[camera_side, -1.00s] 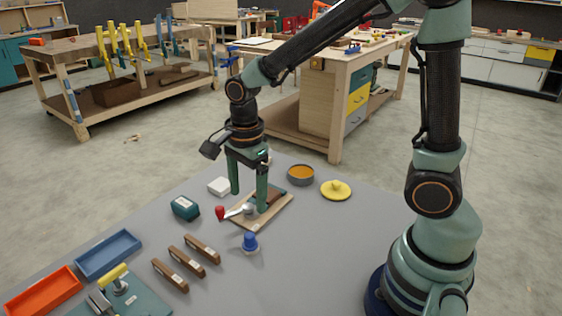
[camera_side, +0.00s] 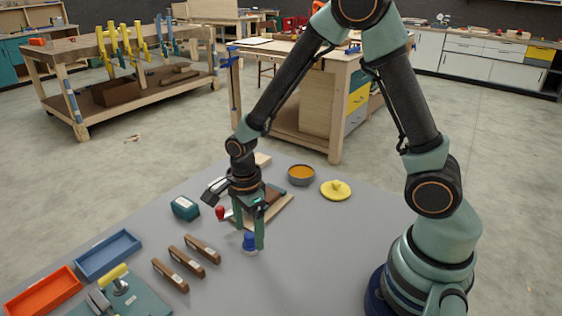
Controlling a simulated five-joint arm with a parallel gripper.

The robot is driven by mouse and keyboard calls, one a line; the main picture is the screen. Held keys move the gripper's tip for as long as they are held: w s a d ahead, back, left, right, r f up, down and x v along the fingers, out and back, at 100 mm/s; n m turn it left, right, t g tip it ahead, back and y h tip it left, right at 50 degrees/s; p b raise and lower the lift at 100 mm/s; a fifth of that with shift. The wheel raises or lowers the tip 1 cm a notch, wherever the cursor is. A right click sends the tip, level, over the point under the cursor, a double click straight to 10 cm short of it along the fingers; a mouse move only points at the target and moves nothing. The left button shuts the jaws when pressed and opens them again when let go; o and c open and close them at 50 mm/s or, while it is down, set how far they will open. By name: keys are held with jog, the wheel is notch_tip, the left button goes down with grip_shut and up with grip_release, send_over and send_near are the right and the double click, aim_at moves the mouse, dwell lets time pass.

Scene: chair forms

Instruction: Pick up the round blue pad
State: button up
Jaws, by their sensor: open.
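The round blue pad (camera_side: 249,241) is a small blue knob-like piece on a pale round base, standing on the grey table. My gripper (camera_side: 248,234) points down with its jaws open. In the picture its fingers come down on either side of the blue pad. One finger overlaps the pad's right edge. I cannot tell whether either finger touches it or how far they sit above the table.
A wooden board (camera_side: 275,209) with a red-handled tool (camera_side: 221,212) lies just behind my gripper. Three brown blocks (camera_side: 187,263) lie to the left. A teal block (camera_side: 185,208), a grey bowl (camera_side: 301,175) and a yellow round piece (camera_side: 336,190) stand farther back. The table's right front is clear.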

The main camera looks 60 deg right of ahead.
aim_at(249, 235)
jog(key=shift+f, duration=1.45)
grip_shut()
jog(key=shift+r, duration=0.15)
notch_tip(249, 235, up, 20)
